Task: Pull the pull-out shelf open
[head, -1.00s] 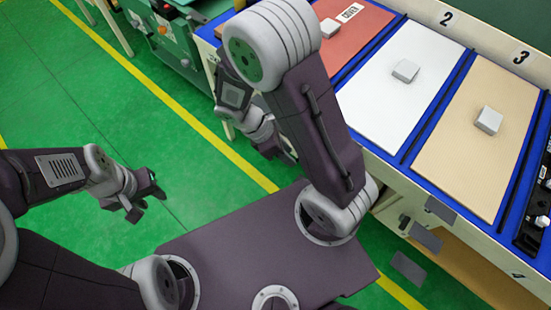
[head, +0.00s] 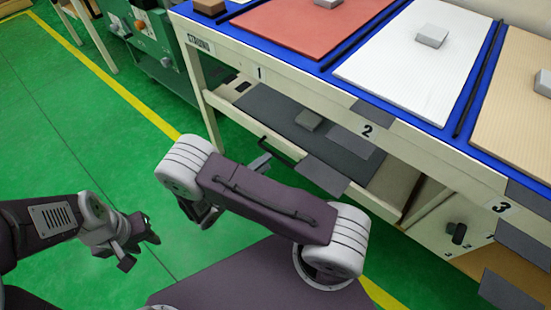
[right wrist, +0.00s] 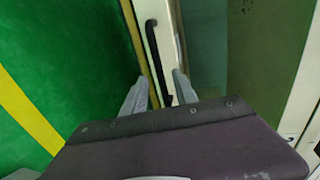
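The pull-out shelf (head: 262,105) sits under the tabletop, with a dark surface, a pale front edge and a black bar handle (head: 280,150) on its front. The shelf front looks about in line with the table frame. My right gripper (head: 257,165) is at the handle, partly hidden by my arm in the head view. In the right wrist view the fingers of my right gripper (right wrist: 161,80) are apart, with the black handle (right wrist: 152,45) running between them. I cannot see clear contact. My left gripper (head: 141,248) is open and empty over the green floor.
A grey block (head: 308,120) lies on the shelf. The table above carries red (head: 310,25), white (head: 415,60) and tan panels with small blocks. Dark plates (head: 322,175) jut from the table front. A green machine (head: 160,45) stands at the back left. Floor at left is clear.

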